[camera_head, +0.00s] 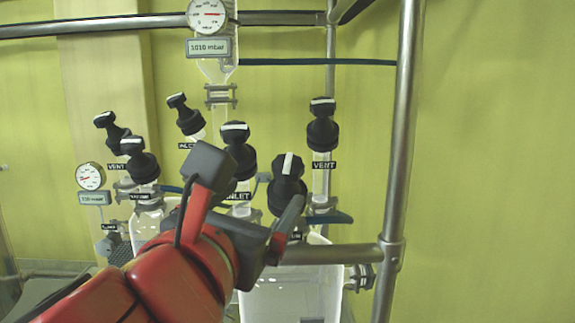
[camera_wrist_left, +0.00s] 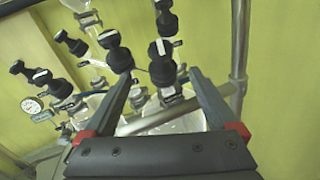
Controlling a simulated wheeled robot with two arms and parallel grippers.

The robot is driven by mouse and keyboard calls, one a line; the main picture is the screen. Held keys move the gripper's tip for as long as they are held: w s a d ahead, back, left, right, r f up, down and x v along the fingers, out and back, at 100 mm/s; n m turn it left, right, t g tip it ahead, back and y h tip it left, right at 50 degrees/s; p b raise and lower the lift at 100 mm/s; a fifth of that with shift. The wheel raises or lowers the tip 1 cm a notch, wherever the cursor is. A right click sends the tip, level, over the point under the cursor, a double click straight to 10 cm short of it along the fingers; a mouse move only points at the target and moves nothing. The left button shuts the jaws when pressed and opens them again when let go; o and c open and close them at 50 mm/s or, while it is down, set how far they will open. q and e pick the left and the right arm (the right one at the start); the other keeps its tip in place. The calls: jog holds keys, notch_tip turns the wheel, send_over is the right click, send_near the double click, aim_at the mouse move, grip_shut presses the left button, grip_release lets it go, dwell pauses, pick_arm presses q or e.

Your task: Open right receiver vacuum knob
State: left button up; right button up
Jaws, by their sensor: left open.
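The right receiver vacuum knob (camera_head: 287,187) is a black knob with a white stripe on a glass neck, at the right centre. Its stripe runs nearly upright, and its label is mostly hidden. My left gripper (camera_head: 252,186) is open in front of it, its fingers spread and empty. In the left wrist view the knob (camera_wrist_left: 162,68) appears between the fingertips (camera_wrist_left: 158,78), farther along their line. I cannot tell the exact gap, but the fingers are not closed on it. My right gripper is not in view.
Close by are the VENT knob (camera_head: 322,128) to the right and the INLET knob (camera_head: 236,148) to the left. Several other knobs stand farther left. A vertical metal post (camera_head: 400,150) and a horizontal bar (camera_head: 335,254) frame the right side. The glass receiver (camera_head: 300,290) is below.

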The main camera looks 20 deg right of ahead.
aim_at(285, 169)
pick_arm(q)
jog(key=p+x, duration=0.2)
jog(key=x, duration=0.1)
jog(key=p+x, duration=0.3)
jog(key=x, duration=0.1)
jog(key=shift+w+d+r, duration=0.2)
jog(key=shift+r, duration=0.05)
jog(key=p+x, duration=0.3)
jog(key=p, duration=0.3)
jog(key=p+x, duration=0.1)
jog(key=x, duration=0.4)
jog(key=shift+s+f+p, duration=0.1)
jog(key=shift+f+p, duration=0.1)
jog(key=shift+p, duration=0.2)
jog(key=shift+w+d, duration=0.2)
jog(key=shift+w, duration=0.2)
jog(key=shift+c, duration=0.4)
